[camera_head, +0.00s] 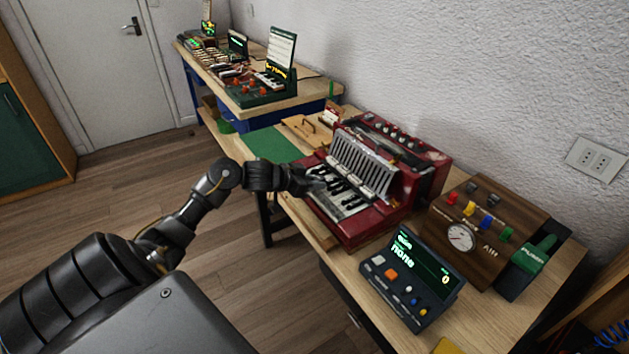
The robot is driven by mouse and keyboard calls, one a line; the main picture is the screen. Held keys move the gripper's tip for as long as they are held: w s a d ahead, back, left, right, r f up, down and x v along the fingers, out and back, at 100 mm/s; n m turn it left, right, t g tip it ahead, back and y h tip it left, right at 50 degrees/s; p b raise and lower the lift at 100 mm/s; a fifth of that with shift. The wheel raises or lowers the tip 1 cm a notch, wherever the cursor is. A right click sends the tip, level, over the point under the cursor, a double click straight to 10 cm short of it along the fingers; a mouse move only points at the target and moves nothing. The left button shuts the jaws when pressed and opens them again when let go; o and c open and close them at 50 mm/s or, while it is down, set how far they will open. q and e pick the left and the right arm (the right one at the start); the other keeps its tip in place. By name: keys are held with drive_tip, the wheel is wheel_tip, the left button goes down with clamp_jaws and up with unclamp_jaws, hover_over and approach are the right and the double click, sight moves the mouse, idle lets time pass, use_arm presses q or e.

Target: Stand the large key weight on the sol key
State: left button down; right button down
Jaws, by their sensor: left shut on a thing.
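The red piano action (363,226) stands on the near bench with its short keyboard (352,203) of white and black keys facing left. My left gripper (316,184) is at the far left end of the keys, just over them. It is shut on a small greyish thing, probably the large key weight; the gripper and the small scale hide most of it. I cannot tell whether that thing touches a key, nor which key is sol. My right gripper is not in view.
A dark display console (411,276) and a wooden box with a gauge and coloured knobs (484,235) stand at the right on the bench. A green mat (272,146) lies beyond the piano action. Another bench with instruments (262,85) is farther back.

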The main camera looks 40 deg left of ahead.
use_arm(q)
drive_tip(key=shift+f+b, duration=0.35)
drive_tip(key=shift+f, duration=0.45)
idle(0.9)
drive_tip(key=c, duration=1.2)
unclamp_jaws()
drive_tip(key=shift+o, duration=0.2)
drive_tip(key=v, duration=1)
drive_tip(key=shift+s+r, duration=0.15)
drive_tip(key=shift+s, duration=0.25)
